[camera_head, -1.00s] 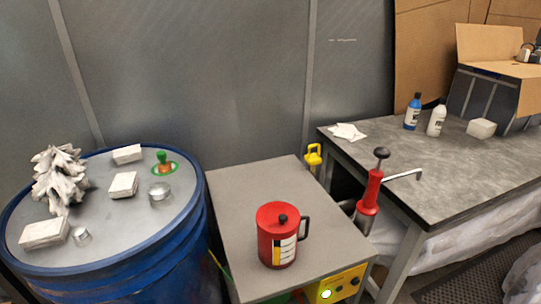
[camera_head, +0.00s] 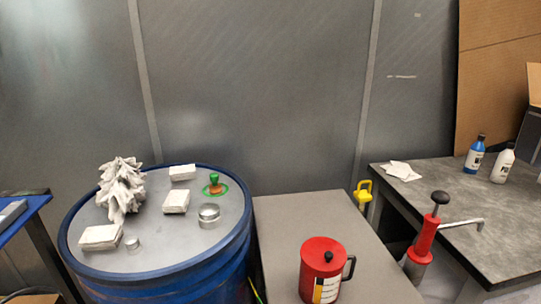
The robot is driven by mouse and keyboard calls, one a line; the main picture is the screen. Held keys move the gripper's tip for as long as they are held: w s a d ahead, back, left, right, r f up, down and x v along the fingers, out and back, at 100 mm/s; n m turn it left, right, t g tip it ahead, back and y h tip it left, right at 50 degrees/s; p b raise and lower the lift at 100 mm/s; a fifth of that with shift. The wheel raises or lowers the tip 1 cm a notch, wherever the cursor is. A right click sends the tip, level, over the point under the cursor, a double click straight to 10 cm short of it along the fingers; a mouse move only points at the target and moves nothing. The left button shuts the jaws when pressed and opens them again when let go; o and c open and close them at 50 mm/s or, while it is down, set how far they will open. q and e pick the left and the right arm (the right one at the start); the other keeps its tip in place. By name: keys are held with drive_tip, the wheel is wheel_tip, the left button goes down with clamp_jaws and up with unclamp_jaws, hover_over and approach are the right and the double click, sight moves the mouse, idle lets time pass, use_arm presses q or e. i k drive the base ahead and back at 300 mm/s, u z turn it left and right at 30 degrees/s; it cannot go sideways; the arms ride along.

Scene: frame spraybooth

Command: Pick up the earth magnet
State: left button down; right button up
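No thing in view is clearly marked as the earth magnet. Two silver round pieces that could be it lie on the top of a blue drum (camera_head: 75,262): a larger silver disc (camera_head: 209,214) near the right rim and a smaller silver cylinder (camera_head: 132,243) near the front. I cannot tell which of them, if either, is the magnet. A small green and orange knobbed piece (camera_head: 214,187) stands on a green ring near the back right of the drum top. Neither of my grippers is in view.
The drum also bears a white crumpled tree-like piece (camera_head: 121,188) and white blocks (camera_head: 176,202). A grey cabinet (camera_head: 300,214) with a red canister (camera_head: 322,270) stands right of it. A blue-edged table (camera_head: 32,206) is at left, a grey workbench (camera_head: 470,238) at right.

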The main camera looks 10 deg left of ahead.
sight(215, 187)
drive_tip(key=z, duration=0.5)
drive_tip(key=k, duration=1.15)
drive_tip(key=u, duration=0.95)
drive_tip(key=i, duration=1.1)
drive_tip(key=u, duration=0.7)
